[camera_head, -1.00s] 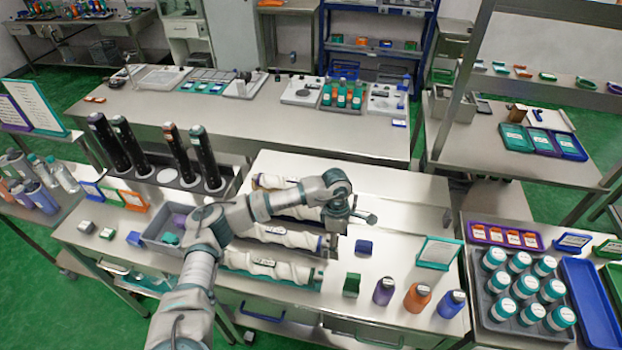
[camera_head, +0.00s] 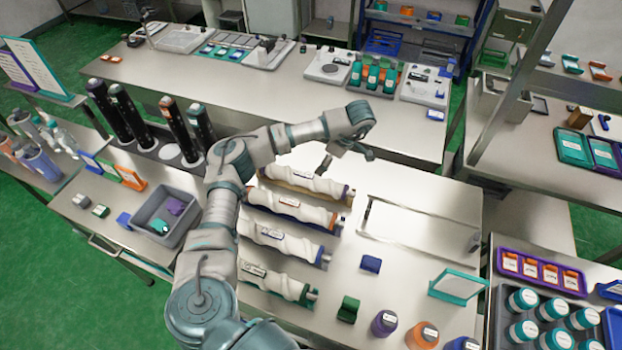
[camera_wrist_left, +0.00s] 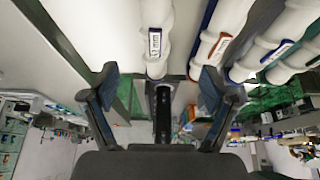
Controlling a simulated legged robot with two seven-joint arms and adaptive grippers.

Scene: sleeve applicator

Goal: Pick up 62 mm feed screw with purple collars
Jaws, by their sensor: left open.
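Several white feed screws lie side by side in a rack on the near bench. The farthest one, the purple-collared screw (camera_head: 307,181), shows a purple band near its right end. In the left wrist view a screw with a purple-edged label (camera_wrist_left: 155,38) extends up from between the finger tips. My left gripper (camera_head: 347,161) is open and hangs near the right end of the farthest screw. In the left wrist view my left gripper (camera_wrist_left: 158,80) has its fingers spread wide, with nothing clamped. My right gripper is not in view.
Beside it lie screws with red (camera_head: 292,207), blue (camera_head: 285,241) and green (camera_head: 276,276) markings. A grey bin (camera_head: 164,217) and dark upright cylinders (camera_head: 147,125) stand left.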

